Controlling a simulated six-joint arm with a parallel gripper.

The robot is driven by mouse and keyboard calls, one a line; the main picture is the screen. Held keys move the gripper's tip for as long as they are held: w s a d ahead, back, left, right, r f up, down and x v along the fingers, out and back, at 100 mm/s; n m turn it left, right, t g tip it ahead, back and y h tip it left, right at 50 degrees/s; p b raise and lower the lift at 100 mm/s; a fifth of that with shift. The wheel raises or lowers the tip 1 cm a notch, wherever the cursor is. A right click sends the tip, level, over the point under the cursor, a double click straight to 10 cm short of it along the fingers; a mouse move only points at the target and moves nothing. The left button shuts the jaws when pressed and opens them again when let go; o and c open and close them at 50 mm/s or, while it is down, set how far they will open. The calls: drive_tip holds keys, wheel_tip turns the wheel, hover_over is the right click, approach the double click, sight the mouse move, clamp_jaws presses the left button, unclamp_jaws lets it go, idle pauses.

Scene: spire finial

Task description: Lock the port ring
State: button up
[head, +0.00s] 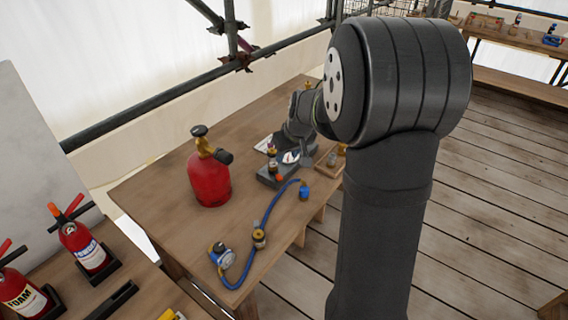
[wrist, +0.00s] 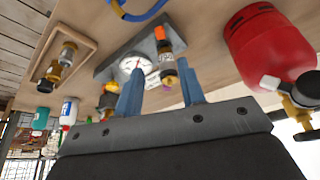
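In the wrist view my gripper (wrist: 160,92) has its two blue fingers apart, with nothing visibly pinched. Beyond the fingertips is a grey block (wrist: 113,68) with a round white gauge (wrist: 136,66). A fitting with an orange upper part (wrist: 163,46) and a brass ring (wrist: 168,76) stands on the block and shows between the fingers, nearer the right one. I cannot tell whether a finger touches it. A purple mark shows on the ring's side. In the head view the block (head: 268,180) sits on the bench, partly hidden by my arm; the fingertips are hard to make out.
A red gas cylinder (head: 210,180) with a brass valve stands left of the block on the wooden bench (head: 160,195). A blue hose (head: 262,222) with fittings lies in front. A small wooden tray (wrist: 82,42) with brass fittings is beside the block. Fire extinguishers (head: 82,245) stand at left.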

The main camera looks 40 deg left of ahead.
sight(278, 176)
drive_tip(key=v, duration=0.5)
drive_tip(key=shift+r, duration=0.15)
drive_tip(key=x, duration=1.7)
drive_tip(key=shift+f, duration=0.2)
drive_tip(key=shift+f, duration=0.15)
drive_tip(key=shift+s+a+m, duration=0.1)
drive_tip(key=shift+s+m, duration=0.1)
drive_tip(key=shift+m, duration=0.2)
drive_tip(key=shift+s+a+m+t+h, duration=0.3)
drive_tip(key=shift+m+t+h, duration=0.15)
drive_tip(key=shift+m, duration=0.55)
idle(1.1)
